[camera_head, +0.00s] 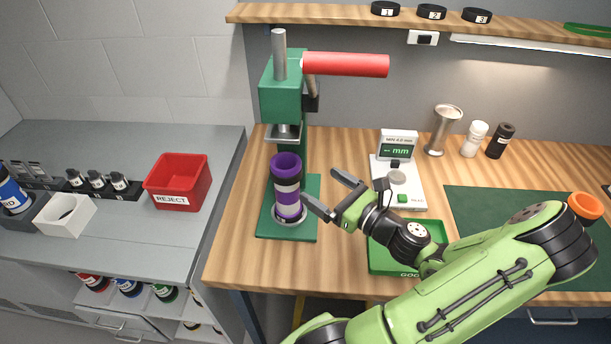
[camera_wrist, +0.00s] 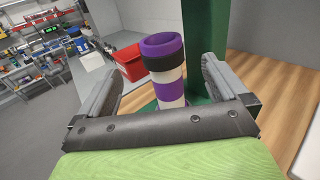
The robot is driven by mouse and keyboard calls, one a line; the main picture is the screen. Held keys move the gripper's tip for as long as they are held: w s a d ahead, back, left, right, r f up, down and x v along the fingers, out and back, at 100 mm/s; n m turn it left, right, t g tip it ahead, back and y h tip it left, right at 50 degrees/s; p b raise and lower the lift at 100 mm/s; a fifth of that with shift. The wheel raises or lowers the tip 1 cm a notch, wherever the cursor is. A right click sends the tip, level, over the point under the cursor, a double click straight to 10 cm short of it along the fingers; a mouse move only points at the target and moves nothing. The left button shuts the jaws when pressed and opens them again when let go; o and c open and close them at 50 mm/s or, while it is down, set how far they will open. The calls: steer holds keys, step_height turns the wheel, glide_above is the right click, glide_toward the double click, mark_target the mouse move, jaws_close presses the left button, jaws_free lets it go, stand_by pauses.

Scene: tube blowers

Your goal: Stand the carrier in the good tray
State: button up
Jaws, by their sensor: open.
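The carrier (camera_head: 287,188) is a purple cylinder with white and black bands and an open purple top. It stands upright on the green base of the press (camera_head: 283,95), in a light ring under the press head. My gripper (camera_head: 326,193) is open, its fingers just right of the carrier. In the wrist view my gripper (camera_wrist: 165,88) has a finger on each side of the carrier (camera_wrist: 166,65), which stands ahead between them; contact cannot be told. The good tray (camera_head: 385,262) is green, on the bench behind my arm, which partly covers it.
A gauge with a display (camera_head: 398,148) stands behind the good tray. A red reject bin (camera_head: 178,183) is on the grey counter at left. A metal cup (camera_head: 442,130) and small bottles stand at the back right. A dark green mat (camera_head: 490,205) lies at right.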

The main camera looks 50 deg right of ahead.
mark_target(277, 157)
steer(key=w, duration=1.4)
steer(key=shift+w, duration=0.2)
steer(key=shift+c, duration=0.3)
